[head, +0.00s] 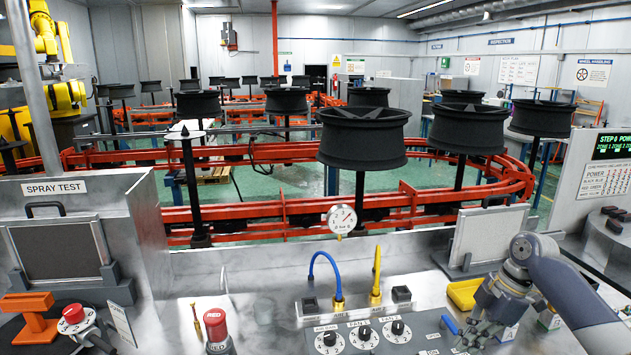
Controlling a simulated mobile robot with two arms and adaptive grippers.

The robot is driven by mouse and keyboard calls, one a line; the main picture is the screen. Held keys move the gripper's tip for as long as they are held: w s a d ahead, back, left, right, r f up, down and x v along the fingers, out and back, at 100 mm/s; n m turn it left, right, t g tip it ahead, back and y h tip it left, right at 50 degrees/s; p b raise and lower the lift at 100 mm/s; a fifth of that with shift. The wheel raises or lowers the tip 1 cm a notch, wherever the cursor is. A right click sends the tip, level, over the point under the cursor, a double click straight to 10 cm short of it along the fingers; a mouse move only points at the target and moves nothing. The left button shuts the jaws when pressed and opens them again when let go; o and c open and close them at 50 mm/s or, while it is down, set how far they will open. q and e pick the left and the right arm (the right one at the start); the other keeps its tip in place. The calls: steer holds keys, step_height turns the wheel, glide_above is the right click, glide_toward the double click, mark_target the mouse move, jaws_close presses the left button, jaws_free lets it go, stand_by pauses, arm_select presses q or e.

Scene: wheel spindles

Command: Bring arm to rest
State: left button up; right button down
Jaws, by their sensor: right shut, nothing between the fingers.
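My right gripper (466,340) is at the lower right in the head view, on a grey arm that comes in from the right edge. It points down and to the left over the metal bench, close to the right end of the control panel (375,335). Its fingers are shut with nothing held. Whether the fingertips touch the panel or bench cannot be told. My left gripper does not show.
Near the gripper are a yellow tray (464,293) and a framed filter panel (487,238). A pressure gauge (341,219), blue hose (325,265) and red button (216,325) stand along the bench. Black wheels (362,137) sit on spindles behind, along an orange conveyor (290,208).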

steer(key=s+a+f+m+h, duration=0.1)
steer(key=s+a+f+m, duration=0.3)
steer(key=s+a+f, duration=1.25)
steer(key=s+d+r+m+t+h, duration=0.1)
steer(key=s+d+m+t+h, duration=0.2)
steer(key=s+m, duration=1)
steer(key=s+d+f+n+g, duration=0.1)
steer(key=s+f, duration=0.1)
steer(key=f, duration=1.2)
steer(key=s+d+f+n, duration=0.1)
steer(key=s+f, duration=0.2)
steer(key=f, duration=1.1)
steer(key=s+d+f+g, duration=0.1)
steer(key=s+d+f, duration=0.1)
steer(key=s+f, duration=1.2)
steer(key=shift+s+d+f, duration=0.2)
steer(key=shift+s+d, duration=0.05)
steer(key=shift+s, duration=0.7)
